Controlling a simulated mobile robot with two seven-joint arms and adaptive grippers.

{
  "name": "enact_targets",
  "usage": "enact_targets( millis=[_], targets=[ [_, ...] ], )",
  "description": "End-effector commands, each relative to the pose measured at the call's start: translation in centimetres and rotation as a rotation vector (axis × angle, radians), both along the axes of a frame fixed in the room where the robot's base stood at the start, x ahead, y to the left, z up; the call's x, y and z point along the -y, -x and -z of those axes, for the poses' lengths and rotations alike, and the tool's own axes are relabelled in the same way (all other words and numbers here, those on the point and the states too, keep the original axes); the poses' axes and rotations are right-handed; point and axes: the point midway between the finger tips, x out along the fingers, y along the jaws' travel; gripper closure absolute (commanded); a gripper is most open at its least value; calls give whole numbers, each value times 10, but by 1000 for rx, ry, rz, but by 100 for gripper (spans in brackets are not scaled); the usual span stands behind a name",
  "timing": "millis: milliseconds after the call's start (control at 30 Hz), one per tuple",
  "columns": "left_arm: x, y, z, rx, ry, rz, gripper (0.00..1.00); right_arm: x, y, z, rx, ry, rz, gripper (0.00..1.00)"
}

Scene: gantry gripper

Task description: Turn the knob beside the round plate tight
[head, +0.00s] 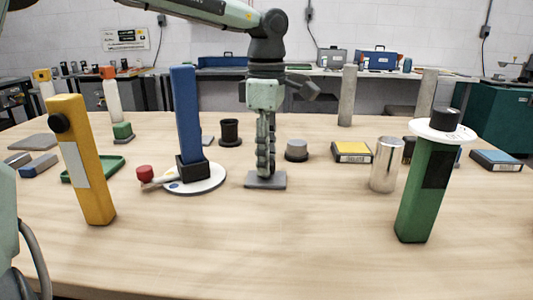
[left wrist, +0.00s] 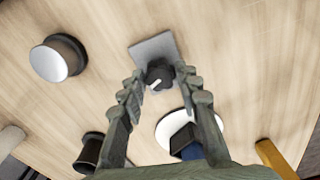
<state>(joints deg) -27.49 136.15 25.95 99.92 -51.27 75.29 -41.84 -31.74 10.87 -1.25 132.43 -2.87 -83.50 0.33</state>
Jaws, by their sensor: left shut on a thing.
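The dark lobed knob (left wrist: 158,74) with a pale pointer mark sits on a grey square base (left wrist: 150,48) in the left wrist view. The base also shows in the head view (head: 265,182), where the fingers hide the knob. My left gripper (head: 266,172) points straight down over it, its fingers shut on the knob from both sides. The white round plate (head: 208,183) lies just left of the base in the head view, bearing a blue post (head: 187,115). The plate also shows in the left wrist view (left wrist: 172,123). My right gripper is not in view.
A red-capped handle (head: 145,173) lies by the plate's left side. A yellow post (head: 82,160) stands left, a green post (head: 418,200) and metal cylinder (head: 385,165) right. A grey-topped round piece (head: 297,150) and black cup (head: 230,133) stand behind. The front middle table is clear.

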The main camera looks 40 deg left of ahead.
Motion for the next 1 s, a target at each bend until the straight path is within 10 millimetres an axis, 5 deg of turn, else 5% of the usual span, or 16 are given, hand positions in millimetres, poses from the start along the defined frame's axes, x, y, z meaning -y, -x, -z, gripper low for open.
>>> enact_targets(
  millis=[500, 1000],
  targets=[
    [0, -1, -1, 3, 1, 357, 96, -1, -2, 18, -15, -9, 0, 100],
    [0, 0, -1, 3, 0, 436, 96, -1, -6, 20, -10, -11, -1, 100]
  ],
)
